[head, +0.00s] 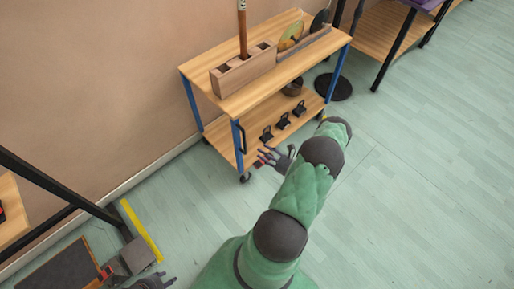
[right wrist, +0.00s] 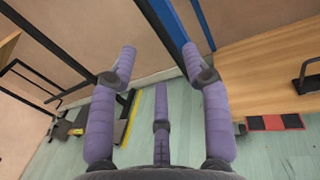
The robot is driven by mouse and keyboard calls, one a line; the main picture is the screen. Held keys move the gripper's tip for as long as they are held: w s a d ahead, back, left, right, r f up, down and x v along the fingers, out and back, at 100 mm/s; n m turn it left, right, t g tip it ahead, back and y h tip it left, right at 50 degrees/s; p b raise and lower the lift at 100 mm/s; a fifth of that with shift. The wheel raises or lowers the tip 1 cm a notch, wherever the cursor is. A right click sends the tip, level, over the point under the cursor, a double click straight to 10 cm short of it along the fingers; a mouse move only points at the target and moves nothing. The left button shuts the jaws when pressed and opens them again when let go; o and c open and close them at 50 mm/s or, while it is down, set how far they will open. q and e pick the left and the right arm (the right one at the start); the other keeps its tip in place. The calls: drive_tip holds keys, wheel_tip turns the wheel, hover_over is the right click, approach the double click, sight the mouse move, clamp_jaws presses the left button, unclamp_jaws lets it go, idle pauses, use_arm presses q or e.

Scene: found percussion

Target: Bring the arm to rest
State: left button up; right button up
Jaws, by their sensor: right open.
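My right gripper (head: 266,156) is beside the near left leg of the wooden cart (head: 205,70), at about the lower shelf's height in the picture. In the right wrist view its purple fingers (right wrist: 158,68) are spread, with nothing between them. My right arm, in green padding, reaches up from the bottom middle of the head view. My left gripper (head: 155,282) shows only in part at the bottom edge, dark and cut off, so its jaws cannot be made out.
A black round base (head: 333,87) stands behind. Floor at the right is clear.

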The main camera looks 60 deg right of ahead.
drive_tip(key=shift+s, duration=0.45)
idle(0.3)
drive_tip(key=w+a+f+n+g+y, duration=0.1)
drive_tip(key=w+a+n+g+y, duration=0.2)
drive_tip(key=a, duration=0.6)
drive_tip(key=a+n+g+y, duration=0.4)
drive_tip(key=a+y, duration=0.1)
drive_tip(key=a, duration=0.4)
drive_tip(key=w+a+f+n+g+y, duration=0.1)
drive_tip(key=w+a+n+g+y, duration=0.2)
drive_tip(key=a, duration=0.7)
drive_tip(key=s+a+n+g+h+p, duration=0.1)
drive_tip(key=s+a+n+g+h, duration=0.3)
drive_tip(key=s+a+n+g, duration=0.5)
drive_tip(key=a+n+g, duration=0.1)
drive_tip(key=n, duration=0.6)
drive_tip(key=shift+n+g+p, duration=0.4)
drive_tip(key=w+a+r+n+t, duration=0.1)
drive_tip(key=n, duration=0.1)
drive_tip(key=w+a+r+n+t+h, duration=0.1)
drive_tip(key=w+a+n, duration=0.1)
drive_tip(key=w+a+r+n+t+h, duration=0.1)
drive_tip(key=r+n, duration=0.1)
drive_tip(key=n, duration=0.1)
drive_tip(key=shift+w+a+r, duration=0.1)
drive_tip(key=shift+w+a, duration=0.05)
drive_tip(key=shift+a, duration=0.25)
drive_tip(key=shift+c, duration=0.3)
